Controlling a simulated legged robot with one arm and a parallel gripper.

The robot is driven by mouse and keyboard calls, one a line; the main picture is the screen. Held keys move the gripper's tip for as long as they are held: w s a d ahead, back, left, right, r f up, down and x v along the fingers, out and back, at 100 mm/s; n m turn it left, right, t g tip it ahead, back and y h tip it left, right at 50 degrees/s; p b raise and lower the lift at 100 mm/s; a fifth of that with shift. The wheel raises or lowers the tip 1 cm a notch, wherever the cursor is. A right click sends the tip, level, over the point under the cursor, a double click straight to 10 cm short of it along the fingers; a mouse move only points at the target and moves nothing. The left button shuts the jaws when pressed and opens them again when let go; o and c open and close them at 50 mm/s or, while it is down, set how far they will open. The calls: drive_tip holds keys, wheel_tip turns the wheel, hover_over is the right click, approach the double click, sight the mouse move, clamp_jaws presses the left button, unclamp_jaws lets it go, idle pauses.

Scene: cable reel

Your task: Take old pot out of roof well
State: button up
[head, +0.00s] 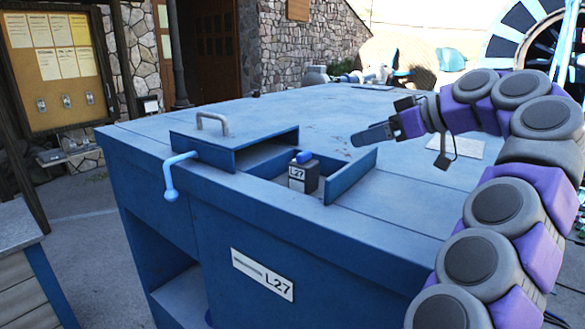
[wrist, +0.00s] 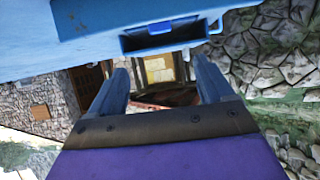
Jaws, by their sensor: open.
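A blue cover with a grey handle (head: 212,123) sits left of the pot. My gripper (head: 357,138) is above the roof, to the right of the pot and apart from it. In the wrist view my gripper (wrist: 162,78) shows two spread fingers with nothing between them. The well's dark opening shows above them, and I cannot make out the pot clearly there.
The blue cabinet (head: 200,240) carries an L27 plate on its front. A light blue crank-like lever (head: 172,178) sticks out at its front left edge. Pipe-like items (head: 350,76) lie at the roof's far end. The roof's middle is mostly clear.

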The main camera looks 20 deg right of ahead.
approach(308, 153)
drive_tip(key=x, duration=0.3)
drive_tip(key=shift+p+x, duration=0.5)
drive_tip(key=shift+x, duration=2.55)
drive_tip(key=shift+s+r, duration=0.1)
drive_tip(key=shift+s, duration=0.1)
drive_tip(key=shift+c, duration=0.9)
drive_tip(key=shift+w, duration=0.1)
drive_tip(key=c, duration=0.5)
drive_tip(key=shift+d, duration=0.1)
clamp_jaws()
